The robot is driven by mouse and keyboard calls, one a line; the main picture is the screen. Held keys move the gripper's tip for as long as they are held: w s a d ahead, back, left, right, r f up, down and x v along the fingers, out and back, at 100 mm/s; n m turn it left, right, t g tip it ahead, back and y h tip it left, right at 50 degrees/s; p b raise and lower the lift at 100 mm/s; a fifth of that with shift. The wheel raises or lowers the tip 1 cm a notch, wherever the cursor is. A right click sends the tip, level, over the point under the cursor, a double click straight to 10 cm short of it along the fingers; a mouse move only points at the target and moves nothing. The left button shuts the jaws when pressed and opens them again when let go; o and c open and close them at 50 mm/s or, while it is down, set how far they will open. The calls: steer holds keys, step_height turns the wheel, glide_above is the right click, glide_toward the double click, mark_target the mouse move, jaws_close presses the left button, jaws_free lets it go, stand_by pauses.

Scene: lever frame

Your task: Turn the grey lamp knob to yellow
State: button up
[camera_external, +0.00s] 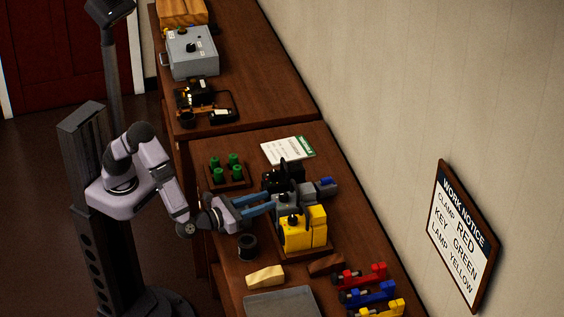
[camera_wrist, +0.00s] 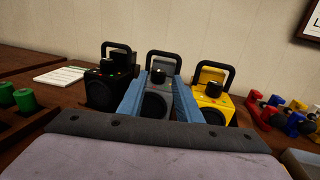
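The grey lamp (camera_wrist: 154,91) stands in the middle of a row of three lamps, with a dark handle above it. Its dark round knob (camera_wrist: 158,76) is on top at the front, and its marks are too small to read. My gripper (camera_wrist: 161,82) reaches toward the grey lamp with its two blue fingers apart, one on each side of the knob in the wrist view. I cannot tell whether they touch it. In the external view my gripper (camera_external: 274,204) points at the row from the left, and the grey lamp is mostly hidden between the other lamps.
A black lamp (camera_wrist: 103,88) and a yellow lamp (camera_wrist: 212,103) flank the grey lamp closely. Green pegs (camera_external: 219,174), a dark cup (camera_external: 247,246) and red, blue and yellow clamps (camera_external: 368,290) are nearby. A wall notice (camera_external: 463,238) reads clamp red, key green, lamp yellow.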

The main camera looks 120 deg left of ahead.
mark_target(283, 194)
steer(key=shift+p+x, duration=0.9)
steer(key=shift+x, duration=2.75)
steer(key=shift+s+f, duration=0.1)
steer(key=c, duration=0.8)
